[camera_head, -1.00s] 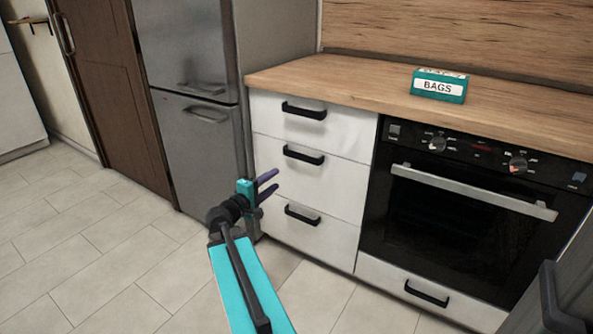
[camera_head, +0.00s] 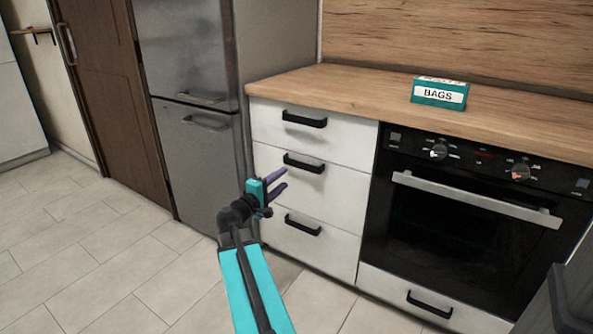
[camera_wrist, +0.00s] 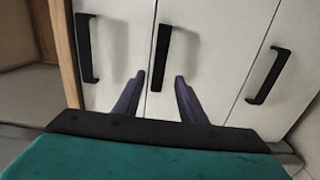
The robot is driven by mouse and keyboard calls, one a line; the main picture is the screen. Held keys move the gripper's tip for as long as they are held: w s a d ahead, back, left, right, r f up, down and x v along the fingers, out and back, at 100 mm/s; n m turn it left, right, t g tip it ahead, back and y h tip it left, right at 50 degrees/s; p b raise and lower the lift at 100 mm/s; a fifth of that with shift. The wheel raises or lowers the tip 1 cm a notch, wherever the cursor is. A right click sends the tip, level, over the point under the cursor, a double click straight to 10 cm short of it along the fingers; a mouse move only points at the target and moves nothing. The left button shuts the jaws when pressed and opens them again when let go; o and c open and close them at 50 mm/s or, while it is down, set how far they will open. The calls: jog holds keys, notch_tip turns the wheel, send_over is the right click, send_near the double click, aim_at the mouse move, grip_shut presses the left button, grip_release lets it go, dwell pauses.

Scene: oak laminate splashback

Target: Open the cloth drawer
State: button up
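A white unit of three stacked drawers stands left of the oven, each with a black bar handle. The top drawer (camera_head: 312,133), middle drawer (camera_head: 335,185) and bottom drawer (camera_head: 330,245) all look shut. No label shows which one is the cloth drawer. My gripper (camera_head: 284,180) is in front of the unit, near the middle drawer's handle (camera_head: 304,163). In the wrist view, my gripper (camera_wrist: 159,78) has its two purple fingers apart with nothing between them. The middle handle also shows there (camera_wrist: 161,58), just beyond the fingertips; contact is not visible.
A wooden worktop (camera_head: 350,85) runs above, with a teal BAGS box (camera_head: 438,93) on it. A black oven (camera_head: 465,215) is to the right. A grey fridge (camera_head: 205,150) stands to the left. Tiled floor (camera_head: 90,245) is clear at the left.

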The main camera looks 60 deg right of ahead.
aim_at(300, 166)
jog(key=d+b, duration=0.2)
jog(key=d, duration=0.8)
jog(key=shift+d, duration=0.4)
grip_shut()
jog(key=shift+a, duration=0.3)
jog(key=shift+s+d, duration=0.1)
jog(key=shift+d, duration=0.15)
jog(key=shift+a, duration=0.1)
